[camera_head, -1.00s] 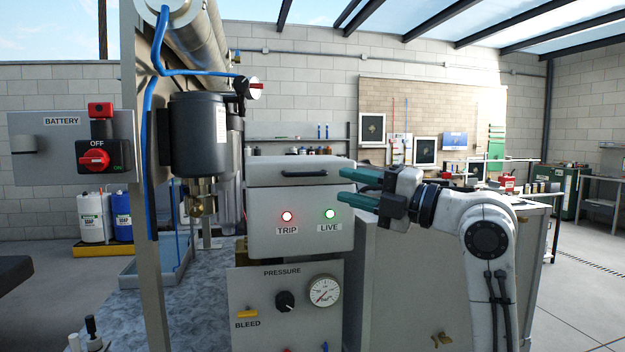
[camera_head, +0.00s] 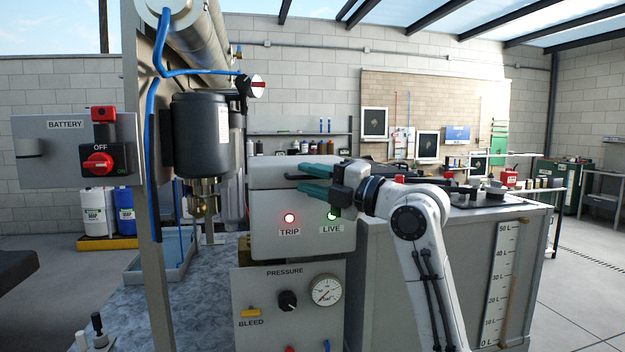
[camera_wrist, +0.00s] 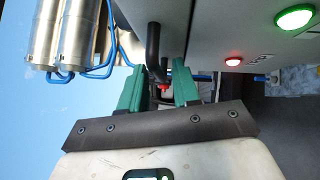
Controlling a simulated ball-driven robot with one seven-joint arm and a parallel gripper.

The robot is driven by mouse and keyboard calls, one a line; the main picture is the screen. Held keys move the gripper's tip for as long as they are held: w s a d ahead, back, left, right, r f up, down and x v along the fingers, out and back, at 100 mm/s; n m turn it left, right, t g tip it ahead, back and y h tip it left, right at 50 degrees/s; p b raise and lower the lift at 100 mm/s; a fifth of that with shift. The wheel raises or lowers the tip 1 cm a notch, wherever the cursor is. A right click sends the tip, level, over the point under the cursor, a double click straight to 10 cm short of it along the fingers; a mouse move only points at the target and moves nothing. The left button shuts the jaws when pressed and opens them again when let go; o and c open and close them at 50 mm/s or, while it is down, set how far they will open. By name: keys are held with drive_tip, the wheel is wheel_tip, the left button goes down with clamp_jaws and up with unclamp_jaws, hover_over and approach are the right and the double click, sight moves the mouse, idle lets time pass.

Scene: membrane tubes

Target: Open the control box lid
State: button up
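The control box (camera_head: 270,240) is a light grey box with a red TRIP lamp (camera_head: 289,218) and a green LIVE lamp (camera_head: 333,214). Its lid (camera_head: 265,180) looks shut, and my gripper hides most of the handle in the head view. In the wrist view the black lid handle (camera_wrist: 153,45) reaches down between my green fingers. My gripper (camera_head: 305,179) is in front of the lid, its fingers one above the other and apart. The wrist view shows my gripper (camera_wrist: 158,78) open around the handle's end; I cannot tell whether a finger touches it.
Below the box is a panel with a PRESSURE gauge (camera_head: 326,291), a black knob (camera_head: 287,300) and a yellow BLEED lever (camera_head: 250,311). A dark motor-like cylinder (camera_head: 202,135) and a post with blue hose stand at left. A grey tank (camera_head: 430,290) stands at right.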

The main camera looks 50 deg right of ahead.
clamp_jaws()
idle(0.3)
